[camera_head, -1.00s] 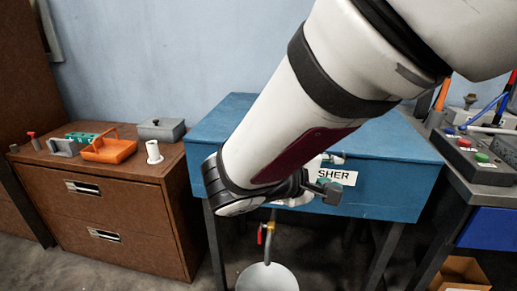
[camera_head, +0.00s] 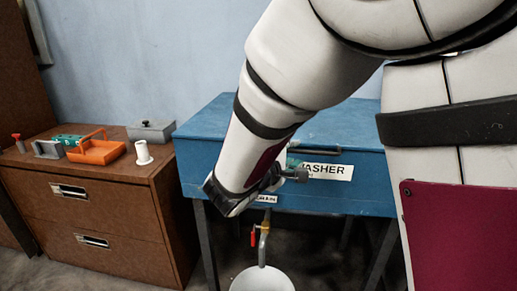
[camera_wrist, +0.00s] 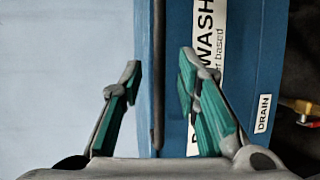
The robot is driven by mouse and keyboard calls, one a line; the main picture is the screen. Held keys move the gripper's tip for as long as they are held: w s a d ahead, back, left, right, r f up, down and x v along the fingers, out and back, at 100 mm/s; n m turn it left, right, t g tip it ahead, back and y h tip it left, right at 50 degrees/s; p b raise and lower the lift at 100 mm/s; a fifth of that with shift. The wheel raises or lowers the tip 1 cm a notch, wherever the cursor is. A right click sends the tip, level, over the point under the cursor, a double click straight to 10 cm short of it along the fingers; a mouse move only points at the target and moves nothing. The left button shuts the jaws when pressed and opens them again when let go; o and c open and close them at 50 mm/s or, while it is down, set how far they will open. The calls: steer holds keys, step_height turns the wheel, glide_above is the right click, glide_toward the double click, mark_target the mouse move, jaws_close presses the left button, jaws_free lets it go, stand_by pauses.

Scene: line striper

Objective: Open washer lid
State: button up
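The blue washer (camera_head: 215,172) stands against the wall with its flat lid (camera_head: 345,125) down. A dark bar handle (camera_head: 318,152) runs along the lid's front edge, above the white washer label (camera_head: 328,171). My gripper (camera_head: 297,168) is at the washer's front, by the label's left end, partly hidden by my arm. In the wrist view my gripper (camera_wrist: 160,65) is open, its teal-padded fingers apart. The dark bar (camera_wrist: 158,100) shows between the fingers, touching neither pad that I can see. How far the bar lies from the fingertips is unclear.
A brown cabinet (camera_head: 110,230) at left carries an orange tray (camera_head: 97,150), a grey box (camera_head: 150,130) and a white spool (camera_head: 143,154). A drain valve (camera_head: 253,239) hangs below the washer over a pale bucket (camera_head: 262,280). My arm hides the washer's right side.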

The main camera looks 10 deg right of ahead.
mark_target(296, 152)
steer(key=shift+x, duration=1.55)
jaws_close()
